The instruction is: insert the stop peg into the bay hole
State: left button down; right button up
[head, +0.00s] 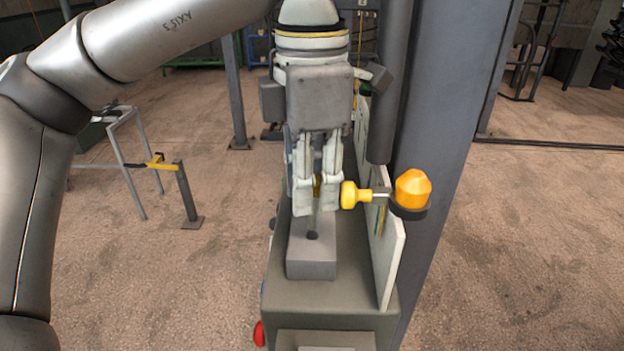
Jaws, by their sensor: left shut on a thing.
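A little yellow shows between the fingers, so the grip seems to be on the peg's handle, mostly hidden. My right gripper is not in view.
A grey block (311,262) with a dark spot stands under the fingers on a grey-green base (325,305). An orange beacon (412,190) sits right of the pin, by a thick grey post (455,90). A low metal frame (187,195) stands left. Open floor lies both sides.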

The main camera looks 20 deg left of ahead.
aim_at(312, 228)
pick_arm(q)
jog(key=shift+f+b, duration=1.85)
jog(key=shift+f, duration=0.2)
jog(key=c, duration=1.2)
grip_release()
jog(key=shift+r, duration=0.1)
jog(key=shift+r, duration=3.95)
jog(key=shift+r, duration=0.2)
